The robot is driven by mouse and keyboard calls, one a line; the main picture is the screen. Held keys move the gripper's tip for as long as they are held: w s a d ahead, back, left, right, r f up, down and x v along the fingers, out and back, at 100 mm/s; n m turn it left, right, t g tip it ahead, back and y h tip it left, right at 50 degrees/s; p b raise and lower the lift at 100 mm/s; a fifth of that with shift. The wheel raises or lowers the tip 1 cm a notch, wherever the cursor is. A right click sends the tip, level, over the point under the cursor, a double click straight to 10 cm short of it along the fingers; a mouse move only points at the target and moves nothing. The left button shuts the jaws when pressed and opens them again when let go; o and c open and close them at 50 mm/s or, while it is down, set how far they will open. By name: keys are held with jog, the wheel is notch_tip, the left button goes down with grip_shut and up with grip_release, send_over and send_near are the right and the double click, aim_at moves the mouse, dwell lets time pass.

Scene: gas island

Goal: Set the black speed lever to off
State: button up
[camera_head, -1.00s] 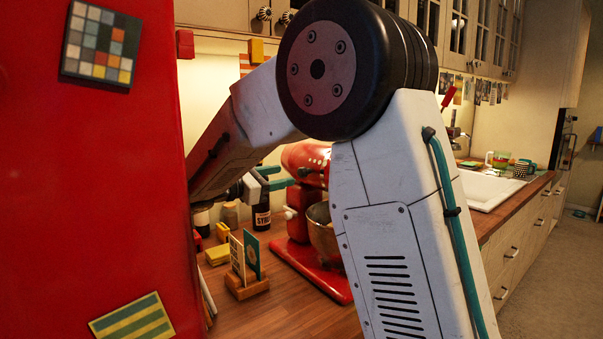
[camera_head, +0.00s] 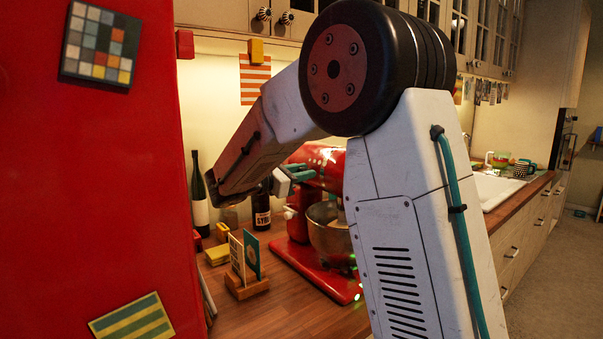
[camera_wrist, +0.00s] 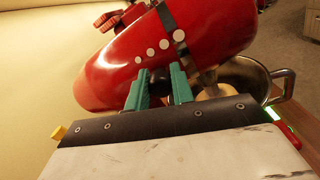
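The red stand mixer (camera_head: 318,160) stands on the wooden counter, partly behind my arm. In the wrist view its red head (camera_wrist: 120,75) is tilted in the picture, with a row of white dots and a dark band (camera_wrist: 167,18). My gripper (camera_head: 298,173) is beside the mixer head. Green light (camera_head: 357,297) glows at the mixer's base.
A metal bowl (camera_head: 328,238) sits under the mixer head. A wine bottle (camera_head: 199,195), a syrup bottle (camera_head: 261,208) and a wooden card holder (camera_head: 246,287) stand to the left. A red cabinet side (camera_head: 100,200) closes off the left. The front counter is clear.

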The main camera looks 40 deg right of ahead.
grip_shut()
jog(key=shift+w, duration=1.15)
jog(key=o, duration=0.9)
grip_release()
jog(key=shift+w, duration=0.1)
jog(key=shift+o, duration=0.2)
jog(key=shift+a, duration=0.1)
jog(key=a, duration=0.7)
jog(key=shift+a, duration=0.35)
jog(key=shift+s, duration=0.2)
